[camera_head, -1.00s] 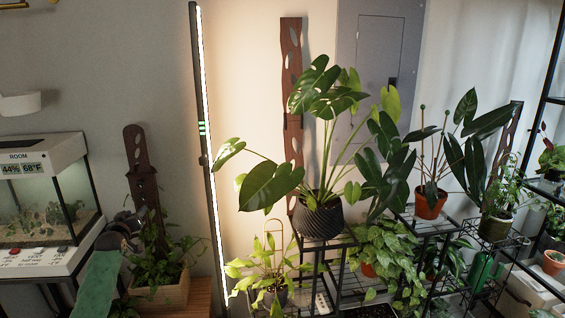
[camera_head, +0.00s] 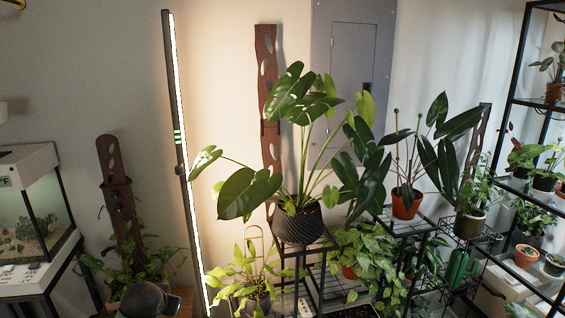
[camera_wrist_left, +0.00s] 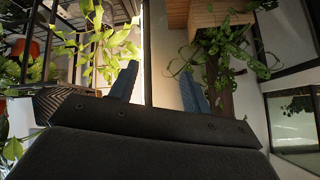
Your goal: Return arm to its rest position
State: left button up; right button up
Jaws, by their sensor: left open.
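My left gripper (camera_wrist_left: 157,85) shows in the left wrist view with its two blue-grey fingers apart and nothing between them. The tall lit light bar (camera_wrist_left: 147,50) stands beyond the gap between the fingers. In the head view a dark, rounded piece of my left arm shows at the bottom edge, left of the light bar (camera_head: 186,165). The fingers are not visible in that view. My right gripper is in neither view.
A large potted plant (camera_head: 297,222) stands on black metal stands right of the light bar. A planter with a brown totem (camera_head: 118,200) is left of it. A glass tank (camera_head: 38,225) is at far left. Black shelves (camera_head: 505,100) with pots stand at right.

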pick_arm(q)
jog(key=s+d+f+g+h, duration=0.1)
jog(key=s+d+f, duration=0.4)
jog(key=s, duration=0.7)
jog(key=s+d+f+g+h+p, duration=0.1)
jog(key=s+d+f+g, duration=0.2)
jog(key=s, duration=1)
jog(key=s+d+f+g+h, duration=0.1)
jog(key=s+d+f+g, duration=0.1)
jog(key=s+d+f, duration=0.7)
jog(key=s+d, duration=0.1)
jog(key=s, duration=0.3)
jog(key=shift+s+f+m, duration=0.15)
jog(key=shift+f+m, duration=0.05)
jog(key=shift+m, duration=0.2)
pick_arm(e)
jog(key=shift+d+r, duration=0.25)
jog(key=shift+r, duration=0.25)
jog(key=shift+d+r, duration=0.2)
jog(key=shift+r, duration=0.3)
